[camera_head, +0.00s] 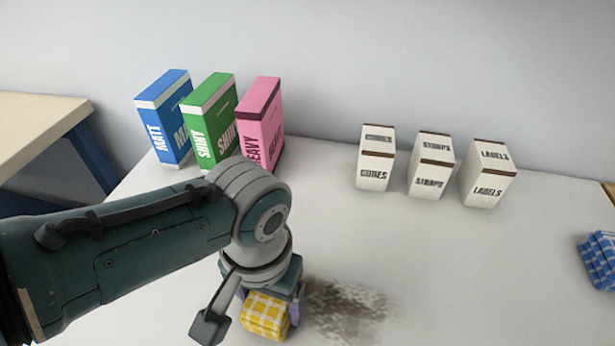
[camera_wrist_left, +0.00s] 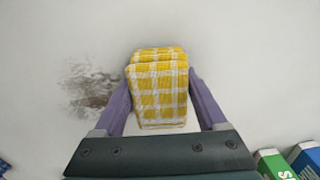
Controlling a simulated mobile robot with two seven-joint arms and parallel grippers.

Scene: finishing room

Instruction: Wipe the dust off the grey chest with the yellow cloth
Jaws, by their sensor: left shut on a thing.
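The yellow checked cloth (camera_head: 264,316) is a folded pad low in the head view. My left gripper (camera_head: 268,308) is shut on it, and the wrist view shows the cloth (camera_wrist_left: 158,92) between the two purple fingers (camera_wrist_left: 160,100). A brown-grey dust patch (camera_head: 345,308) lies on the pale grey top of the chest (camera_head: 430,270), just right of the cloth in the head view. In the wrist view the dust (camera_wrist_left: 90,90) is left of the cloth. I cannot tell whether the cloth touches the top. My right gripper is out of view.
Blue (camera_head: 168,118), green (camera_head: 212,120) and pink (camera_head: 262,122) boxes stand at the back left. Three white boxes, CUBES (camera_head: 375,160), STRAPS (camera_head: 430,165) and LABELS (camera_head: 487,175), stand at the back right. A blue checked cloth (camera_head: 600,260) lies at the right edge. The front right is clear.

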